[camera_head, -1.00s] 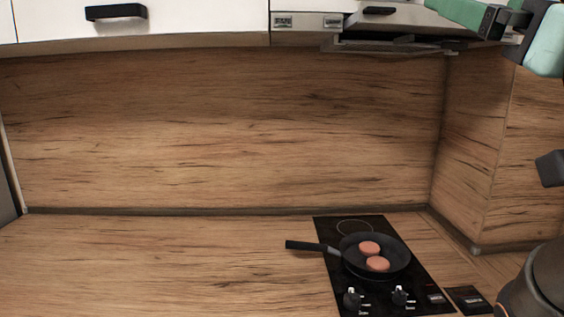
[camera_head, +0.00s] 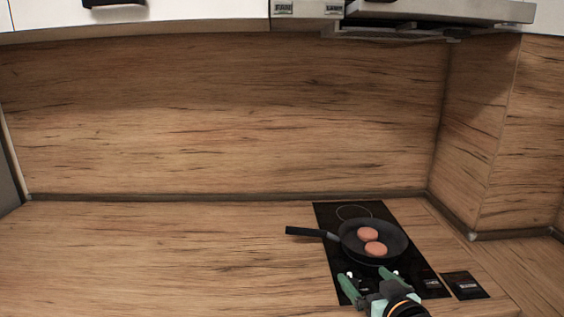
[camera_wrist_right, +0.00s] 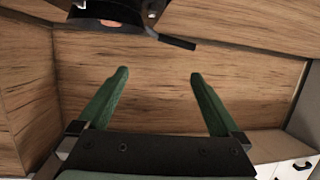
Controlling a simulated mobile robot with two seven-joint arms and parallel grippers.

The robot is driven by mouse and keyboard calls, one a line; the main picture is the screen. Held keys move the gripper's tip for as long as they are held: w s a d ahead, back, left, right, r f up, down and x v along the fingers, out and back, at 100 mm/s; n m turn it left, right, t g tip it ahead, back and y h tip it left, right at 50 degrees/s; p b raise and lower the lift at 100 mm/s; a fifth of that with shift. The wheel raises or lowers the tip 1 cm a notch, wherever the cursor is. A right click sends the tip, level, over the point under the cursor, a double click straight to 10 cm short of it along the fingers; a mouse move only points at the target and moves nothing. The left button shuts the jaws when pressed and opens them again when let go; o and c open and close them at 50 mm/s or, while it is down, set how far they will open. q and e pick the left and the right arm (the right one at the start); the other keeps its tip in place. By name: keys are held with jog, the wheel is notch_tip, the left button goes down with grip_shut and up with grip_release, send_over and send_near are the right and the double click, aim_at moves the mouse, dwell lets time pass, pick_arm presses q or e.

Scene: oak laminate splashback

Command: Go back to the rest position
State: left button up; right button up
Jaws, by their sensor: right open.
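My left gripper is not in view.
A black frying pan (camera_head: 356,254) with two round brown-pink patties (camera_head: 368,234) stands on the black cooktop (camera_head: 321,216), handle to the left. The counter (camera_head: 160,255) left of it is clear. A range hood (camera_head: 440,12) and cabinets (camera_head: 200,12) hang above.

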jog(key=s+f+g, duration=0.2)
jog(key=s+f, duration=0.4)
jog(key=f, duration=0.4)
jog(key=s+f+g, duration=0.1)
jog(key=s+f, duration=0.6)
jog(key=f, duration=0.4)
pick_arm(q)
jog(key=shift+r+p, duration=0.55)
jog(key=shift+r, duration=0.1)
pick_arm(e)
jog(key=s+f+g, duration=0.2)
jog(key=s+f, duration=0.7)
jog(key=s, duration=0.5)
jog(key=shift+f, duration=0.3)
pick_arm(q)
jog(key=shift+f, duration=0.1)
pick_arm(e)
jog(key=shift+a+f, duration=0.1)
